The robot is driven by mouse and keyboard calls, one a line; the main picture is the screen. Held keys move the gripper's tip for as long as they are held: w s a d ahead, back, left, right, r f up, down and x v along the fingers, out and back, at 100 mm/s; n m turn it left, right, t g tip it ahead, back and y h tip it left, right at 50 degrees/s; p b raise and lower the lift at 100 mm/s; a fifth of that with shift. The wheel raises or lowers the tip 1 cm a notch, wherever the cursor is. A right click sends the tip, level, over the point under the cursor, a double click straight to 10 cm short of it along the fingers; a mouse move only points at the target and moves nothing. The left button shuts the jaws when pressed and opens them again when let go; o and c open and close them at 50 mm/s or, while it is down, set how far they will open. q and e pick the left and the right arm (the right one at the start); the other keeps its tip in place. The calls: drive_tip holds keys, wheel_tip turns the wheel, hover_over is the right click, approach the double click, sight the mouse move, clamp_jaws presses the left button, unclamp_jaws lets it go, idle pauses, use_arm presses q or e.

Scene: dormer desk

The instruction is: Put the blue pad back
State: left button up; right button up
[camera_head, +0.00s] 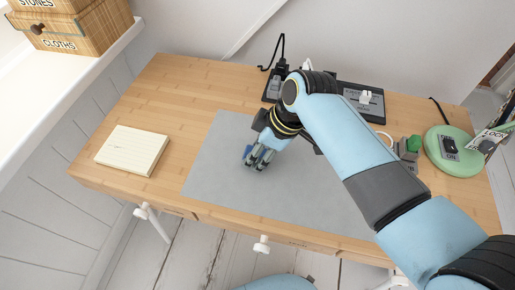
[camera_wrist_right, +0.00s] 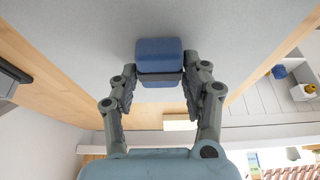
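The blue pad (camera_wrist_right: 160,58) is a small rounded block between the fingertips of my right gripper (camera_wrist_right: 160,74) in the right wrist view. The fingers press on its left and right sides. In the head view my right gripper (camera_head: 257,158) points down over the left part of the grey mat (camera_head: 215,165), and the pad is mostly hidden by the fingers there. I cannot tell how far the pad is above the mat. My left gripper is not in view.
A cream notepad (camera_head: 132,150) lies on the desk at left. Dark switch panels (camera_head: 345,90) with a cable stand at the back. A green-buttoned box (camera_head: 410,146) and a round green base with a switch (camera_head: 455,158) are at right.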

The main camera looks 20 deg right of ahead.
drive_tip(key=shift+o, duration=1.3)
drive_tip(key=shift+r, duration=0.15)
drive_tip(key=p+v, duration=0.2)
drive_tip(key=v, duration=1)
